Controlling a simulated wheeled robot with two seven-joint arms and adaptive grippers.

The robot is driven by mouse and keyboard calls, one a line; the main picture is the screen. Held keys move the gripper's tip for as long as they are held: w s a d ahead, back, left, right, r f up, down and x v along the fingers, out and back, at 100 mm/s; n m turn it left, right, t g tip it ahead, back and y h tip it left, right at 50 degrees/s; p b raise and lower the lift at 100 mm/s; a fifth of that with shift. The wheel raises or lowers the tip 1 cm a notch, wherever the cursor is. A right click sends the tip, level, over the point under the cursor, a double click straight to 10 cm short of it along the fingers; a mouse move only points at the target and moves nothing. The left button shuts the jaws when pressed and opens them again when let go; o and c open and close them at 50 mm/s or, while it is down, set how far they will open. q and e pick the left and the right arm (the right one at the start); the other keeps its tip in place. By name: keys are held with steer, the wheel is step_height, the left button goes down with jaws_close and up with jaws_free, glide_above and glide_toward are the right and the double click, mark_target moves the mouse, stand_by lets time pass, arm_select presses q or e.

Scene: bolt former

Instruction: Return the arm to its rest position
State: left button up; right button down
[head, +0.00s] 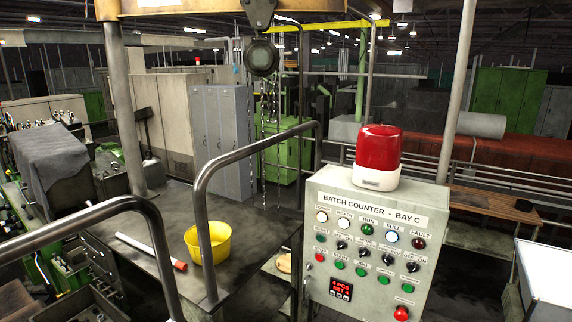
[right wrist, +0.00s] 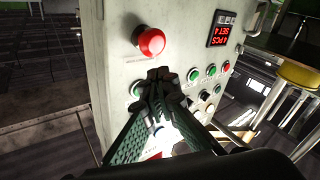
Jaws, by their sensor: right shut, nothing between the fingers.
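My right gripper (right wrist: 160,76) shows only in the right wrist view, where its fingers are shut with nothing between them. It is in front of the grey control box, marked BATCH COUNTER - BAY C (head: 365,197) in the head view. In the right wrist view its tips overlap the panel close to the red mushroom button (right wrist: 151,41) and a green button (right wrist: 194,74). I cannot tell whether the tips touch the panel. The red display (right wrist: 221,28) is lit in the wrist view. No arm of mine shows in the head view, and the left gripper is out of view.
A red beacon (head: 378,152) stands on the control box. Bent metal handrails (head: 205,215) rise at the left. A yellow bowl (head: 208,245) and a white rod with a red end (head: 150,250) lie on the dark table (head: 243,228). A chain hoist (head: 263,58) hangs above.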

steer(key=s+f+m+g+h, duration=0.2)
steer(key=s+f+g, duration=0.3)
steer(key=f, duration=0.7)
steer(key=s+a+f+m+g, duration=0.1)
steer(key=s+f+g, duration=0.2)
steer(key=s+f, duration=0.45)
steer(key=s+a+f+m+g, duration=0.1)
steer(key=s+f+g, duration=0.35)
steer(key=s, duration=0.65)
steer(key=s+a+f+m+g, duration=0.1)
steer(key=s+a+f+g, duration=0.15)
steer(key=s+f, duration=0.5)
step_height(320, 180, down, 38)
steer(key=s+g+b, duration=0.2)
steer(key=b, duration=0.9)
steer(key=s+f+b, duration=0.4)
steer(key=s+f, duration=0.6)
steer(key=f, duration=0.4)
steer(key=s+f+n+g+b, duration=0.1)
steer(key=s+f+b, duration=0.4)
steer(key=s+f, duration=0.5)
step_height(320, 180, down, 4)
steer(key=shift+s+y, duration=0.3)
steer(key=shift+y, duration=0.1)
